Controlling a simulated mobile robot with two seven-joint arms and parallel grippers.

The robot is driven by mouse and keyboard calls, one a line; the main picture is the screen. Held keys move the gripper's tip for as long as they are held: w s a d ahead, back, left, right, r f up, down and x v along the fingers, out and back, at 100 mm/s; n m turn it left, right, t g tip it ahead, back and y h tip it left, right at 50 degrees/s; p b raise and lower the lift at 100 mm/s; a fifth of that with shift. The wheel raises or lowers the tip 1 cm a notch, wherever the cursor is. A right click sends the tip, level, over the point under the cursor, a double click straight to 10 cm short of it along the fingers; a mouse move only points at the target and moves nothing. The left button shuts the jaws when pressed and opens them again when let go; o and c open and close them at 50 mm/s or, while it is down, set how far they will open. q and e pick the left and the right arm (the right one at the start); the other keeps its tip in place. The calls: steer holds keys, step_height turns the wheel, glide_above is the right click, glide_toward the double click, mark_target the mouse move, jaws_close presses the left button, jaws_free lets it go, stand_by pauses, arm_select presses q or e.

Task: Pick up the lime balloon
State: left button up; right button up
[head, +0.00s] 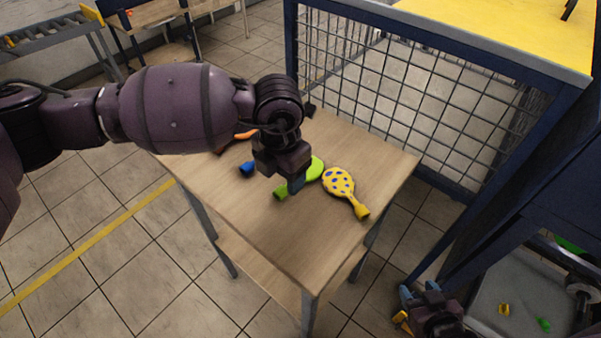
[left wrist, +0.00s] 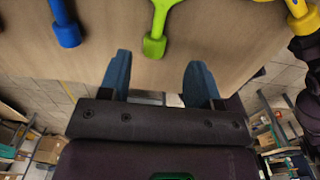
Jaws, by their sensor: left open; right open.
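The lime balloon (head: 311,171) lies flat on the wooden table, its neck pointing down and left in the head view. My left gripper (head: 297,186) is above the table at the balloon's neck and hides part of it. In the left wrist view the lime neck (left wrist: 154,46) lies just beyond my left gripper (left wrist: 158,80), roughly centred between the two blue fingertips. The fingers are open, with nothing between them. My right gripper (head: 421,300) is low at the bottom right of the head view, away from the table, and open.
A yellow balloon with blue dots (head: 340,183) lies right of the lime one. A blue balloon (head: 247,168) and an orange one (head: 245,135) lie to the left, partly hidden by my arm. A wire-mesh fence (head: 400,90) stands behind the table (head: 270,243), whose front is clear.

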mark_target(283, 187)
arm_select(q)
steer(key=f, duration=0.4)
steer(key=shift+w+a+f+b, duration=0.1)
steer(key=shift+w+f+b, duration=0.2)
steer(key=shift+f+b, duration=0.1)
steer(key=c, duration=0.8)
